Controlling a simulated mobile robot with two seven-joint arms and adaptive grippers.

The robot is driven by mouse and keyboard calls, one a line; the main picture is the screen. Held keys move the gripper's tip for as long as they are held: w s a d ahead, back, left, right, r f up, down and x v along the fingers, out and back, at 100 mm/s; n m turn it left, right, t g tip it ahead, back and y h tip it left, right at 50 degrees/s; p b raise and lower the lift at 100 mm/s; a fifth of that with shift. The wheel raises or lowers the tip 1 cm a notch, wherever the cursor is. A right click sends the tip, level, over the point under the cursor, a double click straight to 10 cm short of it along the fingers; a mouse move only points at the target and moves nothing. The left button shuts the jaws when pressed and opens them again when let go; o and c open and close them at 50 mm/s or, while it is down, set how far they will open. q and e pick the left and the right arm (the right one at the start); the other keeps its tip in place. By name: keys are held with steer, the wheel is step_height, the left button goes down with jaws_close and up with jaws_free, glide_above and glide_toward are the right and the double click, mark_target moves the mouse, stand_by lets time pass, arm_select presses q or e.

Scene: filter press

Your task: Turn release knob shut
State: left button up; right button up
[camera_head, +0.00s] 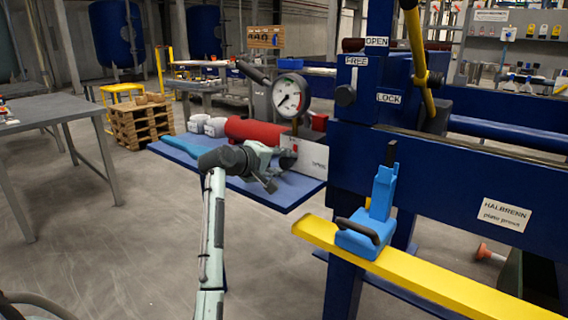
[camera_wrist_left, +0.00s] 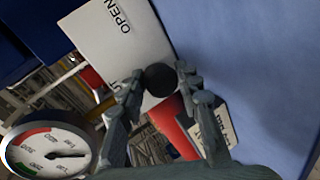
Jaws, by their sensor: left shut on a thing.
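The release knob is a dark round knob (camera_head: 288,159) on a white plate (camera_head: 312,166) at the back of the blue shelf, below the pressure gauge (camera_head: 291,95). In the left wrist view the black knob (camera_wrist_left: 160,79) sits between my fingertips, in front of the white plate marked OPEN (camera_wrist_left: 112,35). My left gripper (camera_head: 276,168) is shut on the knob, and it also shows in the left wrist view (camera_wrist_left: 158,86). The fingers partly hide the knob and plate. My right gripper is not in view.
A red cylinder (camera_head: 257,131) and white containers (camera_head: 214,126) are on the blue shelf (camera_head: 232,186) behind the gripper. The blue press frame (camera_head: 435,167) stands to the right. A yellow rail (camera_head: 432,277) with a blue clamp (camera_head: 380,205) crosses in front.

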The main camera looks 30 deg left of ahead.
arm_select(q)
steer(key=shift+n+h, duration=0.3)
steer(key=shift+n, duration=0.1)
stand_by(0.4)
steer(key=o, duration=0.9)
steer(key=v, duration=1.2)
steer(key=shift+a+f, duration=0.1)
